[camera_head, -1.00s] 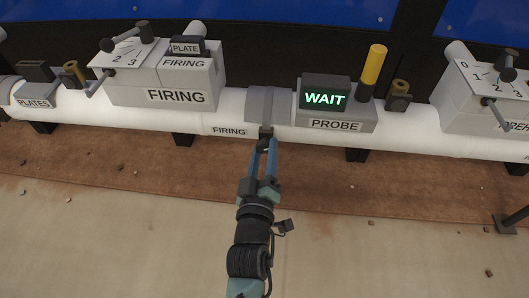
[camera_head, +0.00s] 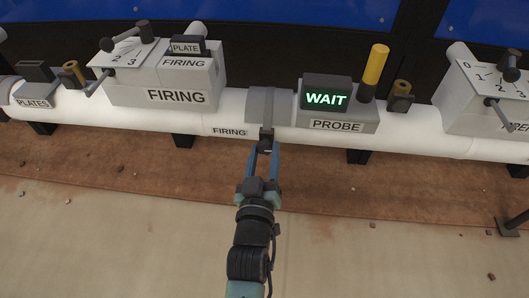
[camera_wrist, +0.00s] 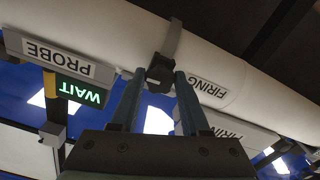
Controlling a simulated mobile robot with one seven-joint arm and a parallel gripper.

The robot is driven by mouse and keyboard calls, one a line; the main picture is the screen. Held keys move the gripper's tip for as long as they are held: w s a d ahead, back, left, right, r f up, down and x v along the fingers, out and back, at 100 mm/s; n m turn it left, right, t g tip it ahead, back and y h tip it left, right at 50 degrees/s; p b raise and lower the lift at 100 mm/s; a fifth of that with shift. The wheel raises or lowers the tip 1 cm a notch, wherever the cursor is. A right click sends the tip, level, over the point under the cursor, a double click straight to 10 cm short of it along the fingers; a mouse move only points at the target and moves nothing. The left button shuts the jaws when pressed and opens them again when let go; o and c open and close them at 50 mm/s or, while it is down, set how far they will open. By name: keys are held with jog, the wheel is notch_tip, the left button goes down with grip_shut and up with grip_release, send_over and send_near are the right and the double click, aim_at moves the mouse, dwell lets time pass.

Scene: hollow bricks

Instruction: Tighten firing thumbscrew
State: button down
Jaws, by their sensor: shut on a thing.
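The firing thumbscrew (camera_head: 266,139) is a small dark knob under the grey clamp band (camera_head: 268,106) on the white pipe, just right of the small FIRING label (camera_head: 230,131). In the wrist view the dark thumbscrew (camera_wrist: 160,73) lies between my two blue finger tips. My gripper (camera_head: 263,147) reaches up from below and is shut on the thumbscrew, one finger on each side. The fingers hide part of the knob's sides, and I cannot tell how tight the screw is.
The FIRING box (camera_head: 175,83) with a dial and lever stands left on the pipe (camera_head: 400,135). The PROBE unit (camera_head: 338,117) with a green WAIT screen (camera_head: 325,97) and yellow cylinder (camera_head: 374,66) stands right. Another dial box (camera_head: 485,100) is far right. The floor below is mostly clear.

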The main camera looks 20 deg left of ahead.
jog(key=shift+f, duration=0.1)
jog(key=shift+c, duration=1.9)
grip_release()
jog(key=p+v, duration=0.6)
jog(key=v, duration=0.7)
